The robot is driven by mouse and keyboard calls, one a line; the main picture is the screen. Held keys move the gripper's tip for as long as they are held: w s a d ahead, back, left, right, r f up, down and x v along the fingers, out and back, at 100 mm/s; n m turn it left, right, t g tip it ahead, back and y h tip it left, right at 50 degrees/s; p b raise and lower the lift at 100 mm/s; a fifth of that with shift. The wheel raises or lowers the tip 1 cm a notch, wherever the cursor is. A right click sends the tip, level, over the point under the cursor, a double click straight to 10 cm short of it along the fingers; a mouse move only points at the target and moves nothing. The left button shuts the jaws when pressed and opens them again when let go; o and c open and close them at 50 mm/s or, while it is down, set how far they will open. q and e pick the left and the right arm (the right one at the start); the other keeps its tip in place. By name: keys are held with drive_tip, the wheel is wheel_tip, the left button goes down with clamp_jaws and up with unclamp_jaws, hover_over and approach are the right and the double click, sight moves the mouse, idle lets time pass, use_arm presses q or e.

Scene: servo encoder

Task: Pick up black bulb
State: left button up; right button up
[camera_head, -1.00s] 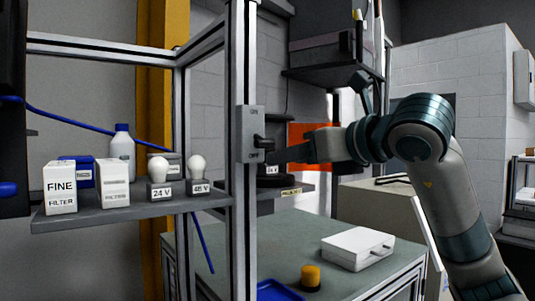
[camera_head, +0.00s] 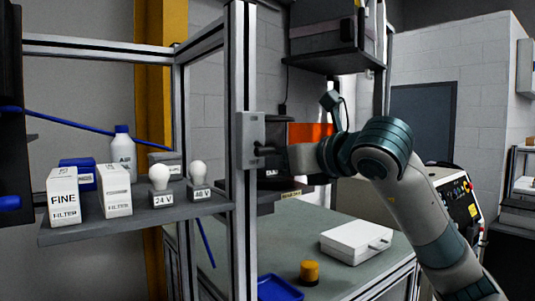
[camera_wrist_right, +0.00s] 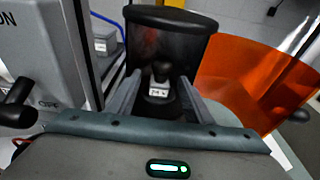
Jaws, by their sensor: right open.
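In the right wrist view, a black bulb (camera_wrist_right: 163,70) stands upright on a small dark base with a white label (camera_wrist_right: 158,89). My right gripper (camera_wrist_right: 160,98) is open, with one finger on each side of the bulb and base as seen from the wrist. I cannot tell whether the fingers reach level with the bulb. In the head view, my right arm (camera_head: 384,150) reaches left to the metal post, and the gripper's tips and the bulb are hidden there. My left gripper is not in view.
A switch box (camera_head: 251,140) on the metal post (camera_head: 239,60) is close beside my right gripper. A dark, curved object (camera_wrist_right: 170,25) stands behind the bulb, and an orange panel (camera_wrist_right: 255,80) is to the right. White bulbs (camera_head: 159,176) stand on the left shelf (camera_head: 130,222).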

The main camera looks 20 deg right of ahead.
drive_tip(key=shift+w+a+f, duration=0.1)
drive_tip(key=shift+w, duration=0.15)
drive_tip(key=shift+c, duration=0.4)
drive_tip(key=c, duration=1.1)
drive_tip(key=shift+o, duration=0.2)
wheel_tip(320, 180, up, 3)
drive_tip(key=b, duration=0.3)
drive_tip(key=shift+s+r, duration=0.1)
drive_tip(key=shift+r, duration=0.1)
drive_tip(key=f+b+v, duration=0.1)
drive_tip(key=b+v, duration=0.2)
drive_tip(key=v, duration=0.5)
drive_tip(key=f+b+v, duration=0.2)
drive_tip(key=b+v, duration=0.2)
drive_tip(key=v, duration=0.5)
drive_tip(key=shift+s+d+f, duration=0.25)
drive_tip(key=shift+s, duration=0.35)
